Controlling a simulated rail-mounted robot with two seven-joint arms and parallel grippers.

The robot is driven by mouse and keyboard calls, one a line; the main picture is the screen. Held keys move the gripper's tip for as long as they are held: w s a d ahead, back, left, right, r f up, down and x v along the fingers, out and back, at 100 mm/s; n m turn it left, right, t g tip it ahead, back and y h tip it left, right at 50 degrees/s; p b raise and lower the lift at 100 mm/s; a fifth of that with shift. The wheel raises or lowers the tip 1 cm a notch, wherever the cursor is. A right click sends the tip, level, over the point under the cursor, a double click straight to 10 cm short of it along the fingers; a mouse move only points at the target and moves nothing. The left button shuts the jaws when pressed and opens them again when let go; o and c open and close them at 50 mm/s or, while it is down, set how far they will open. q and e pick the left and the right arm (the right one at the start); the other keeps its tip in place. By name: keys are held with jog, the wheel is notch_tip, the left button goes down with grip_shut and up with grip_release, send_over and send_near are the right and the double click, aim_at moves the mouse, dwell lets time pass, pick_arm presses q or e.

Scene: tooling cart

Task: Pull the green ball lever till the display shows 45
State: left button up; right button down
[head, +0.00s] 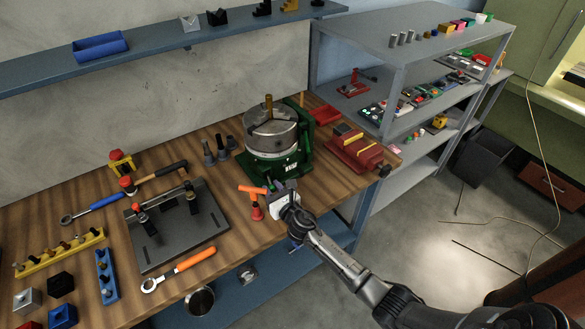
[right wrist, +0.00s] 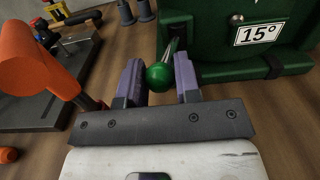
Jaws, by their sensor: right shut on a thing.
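The green ball (right wrist: 160,77) on its thin metal lever shows in the right wrist view, low on the front of a dark green machine base (right wrist: 225,45). My right gripper (right wrist: 160,70) has its purple fingers on both sides of the ball and is shut on it. The ball is hidden there. My left gripper is not in view.
An orange-handled tool (head: 254,196) stands just left of my right gripper; it looms at left in the right wrist view. A red vise (head: 355,150) is right of the machine. A dark fixture plate (head: 175,235) and hand tools lie to the left.

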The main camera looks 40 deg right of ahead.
dwell(0.7)
jog(key=shift+s+d, duration=0.3)
jog(key=shift+d, duration=0.45)
jog(key=shift+s+d+f, duration=0.1)
jog(key=shift+d, duration=0.3)
jog(key=shift+s+d, duration=0.1)
jog(key=shift+d, duration=0.3)
jog(key=shift+d, duration=0.75)
jog(key=shift+a, duration=0.2)
